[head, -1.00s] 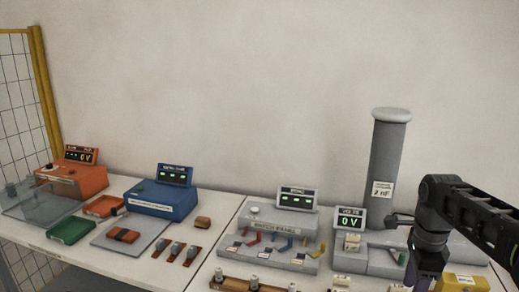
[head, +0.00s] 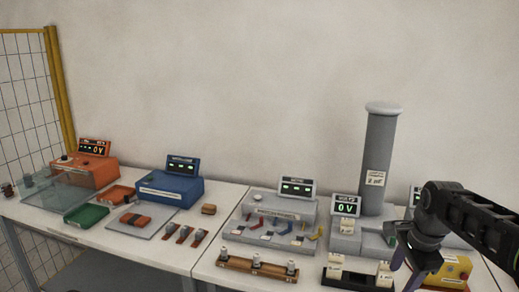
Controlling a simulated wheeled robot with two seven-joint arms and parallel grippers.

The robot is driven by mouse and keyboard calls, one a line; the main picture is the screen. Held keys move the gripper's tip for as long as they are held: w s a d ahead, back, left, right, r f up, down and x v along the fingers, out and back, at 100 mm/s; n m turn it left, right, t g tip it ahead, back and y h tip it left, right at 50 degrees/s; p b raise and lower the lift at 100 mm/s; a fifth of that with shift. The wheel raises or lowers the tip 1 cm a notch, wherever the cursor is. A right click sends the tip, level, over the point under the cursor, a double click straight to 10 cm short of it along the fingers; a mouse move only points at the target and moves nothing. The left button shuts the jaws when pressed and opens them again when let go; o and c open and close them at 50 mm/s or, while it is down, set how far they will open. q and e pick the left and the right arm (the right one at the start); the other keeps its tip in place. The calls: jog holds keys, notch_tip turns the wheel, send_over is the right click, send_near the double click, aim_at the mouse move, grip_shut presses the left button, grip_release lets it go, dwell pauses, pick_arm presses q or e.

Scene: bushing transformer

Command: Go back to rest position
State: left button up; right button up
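My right gripper (head: 408,268) hangs at the lower right of the head view, at the end of my dark arm. Its two purplish fingers point down and look spread, with nothing seen between them. It is in front of the grey device with the tall grey bushing column (head: 380,150) and beside a yellow box (head: 452,268). My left gripper is not in view.
White tables (head: 125,237) carry an orange device (head: 85,172), a blue device (head: 170,190), a green tray (head: 86,215) and a grey panel with coloured levers (head: 275,210). A brown rack (head: 257,268) is near the front. The wall above is bare.

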jog(key=w+a+f+n+t+y, duration=0.1)
jog(key=w+a+f+n, duration=0.25)
jog(key=f, duration=0.25)
jog(key=w+a+f+n+t, duration=0.1)
jog(key=w+a+f+n, duration=0.1)
jog(key=a+f+n, duration=0.25)
jog(key=s+a+f+n+y+b, duration=0.1)
jog(key=s+a+f+n, duration=0.15)
jog(key=a+f, duration=0.45)
jog(key=s+a+f+n+y+b, duration=0.1)
jog(key=s+a+f+n, duration=0.15)
jog(key=f, duration=0.75)
jog(key=s+a+f+n+g, duration=0.1)
jog(key=s+a+f, duration=0.2)
jog(key=s+f, duration=0.3)
jog(key=s+a+f+n+g+b, duration=0.1)
jog(key=s+a+f, duration=0.3)
jog(key=s, duration=0.8)
jog(key=s+a+f+g+b, duration=0.1)
jog(key=s+a+f+g, duration=0.1)
jog(key=s+a+f, duration=0.2)
jog(key=s+f, duration=0.3)
jog(key=s, duration=0.2)
jog(key=shift+a+f+n+y, duration=0.15)
jog(key=shift+f+n+y, duration=0.2)
jog(key=shift+n+y, duration=0.05)
jog(key=shift+c, duration=0.3)
